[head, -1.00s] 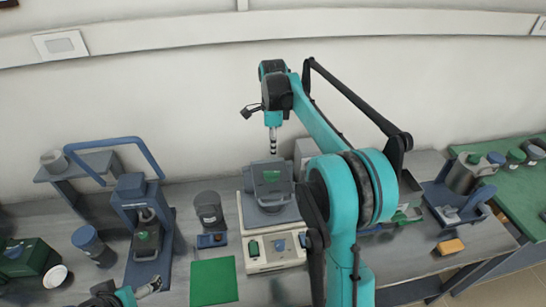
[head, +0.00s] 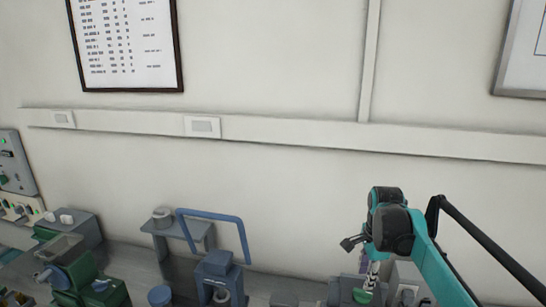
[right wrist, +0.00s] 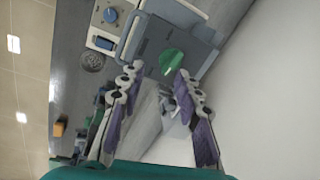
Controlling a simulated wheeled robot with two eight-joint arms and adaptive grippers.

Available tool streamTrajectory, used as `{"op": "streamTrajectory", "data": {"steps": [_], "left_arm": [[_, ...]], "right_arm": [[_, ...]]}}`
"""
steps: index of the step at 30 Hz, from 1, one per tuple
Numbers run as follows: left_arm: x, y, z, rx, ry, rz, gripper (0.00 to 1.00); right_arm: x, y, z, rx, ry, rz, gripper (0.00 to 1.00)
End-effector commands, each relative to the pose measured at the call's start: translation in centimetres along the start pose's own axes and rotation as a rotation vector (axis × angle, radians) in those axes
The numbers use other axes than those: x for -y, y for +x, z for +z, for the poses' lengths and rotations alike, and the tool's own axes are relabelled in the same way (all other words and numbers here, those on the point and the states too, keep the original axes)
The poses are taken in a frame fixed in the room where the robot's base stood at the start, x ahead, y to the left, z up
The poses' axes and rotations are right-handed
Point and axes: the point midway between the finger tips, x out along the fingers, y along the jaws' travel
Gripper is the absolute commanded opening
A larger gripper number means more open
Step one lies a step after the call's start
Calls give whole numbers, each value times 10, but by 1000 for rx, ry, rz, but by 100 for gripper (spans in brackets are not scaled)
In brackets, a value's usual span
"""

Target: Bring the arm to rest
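My right arm's teal and black wrist (head: 392,225) is at the lower right of the head view. My right gripper (head: 370,286) hangs below it, pointing down, with its tips close to a green-topped device at the bottom edge. In the right wrist view, the right gripper (right wrist: 158,74) is open, with its two purple-padded fingers well apart. A green knob-like part (right wrist: 172,62) on a grey device (right wrist: 180,38) shows beyond and between the fingertips, and nothing is visibly held. My left gripper is not in view.
A blue-handled stand (head: 215,270) and a grey shelf (head: 185,238) stand left of the right arm. A green machine (head: 85,282) is at the lower left. The wall with a trunking rail (head: 290,135) lies behind. The bench front is out of view.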

Motion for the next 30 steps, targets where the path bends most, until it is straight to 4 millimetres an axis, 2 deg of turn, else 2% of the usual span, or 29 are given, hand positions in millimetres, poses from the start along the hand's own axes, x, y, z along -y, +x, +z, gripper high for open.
{"op": "streamTrajectory", "data": {"steps": [1,5,11,21,25,30], "left_arm": [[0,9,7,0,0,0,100],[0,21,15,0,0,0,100],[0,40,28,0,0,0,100],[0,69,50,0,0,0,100],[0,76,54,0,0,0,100],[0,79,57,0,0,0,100]], "right_arm": [[-16,7,8,-4,-83,-26,34],[-50,16,25,-24,-321,-100,34],[-106,40,49,-84,-683,-206,34],[-198,112,79,-258,-1269,-355,34],[-220,136,85,-322,-1424,-387,34],[-233,150,89,-368,-1523,-404,34]]}}
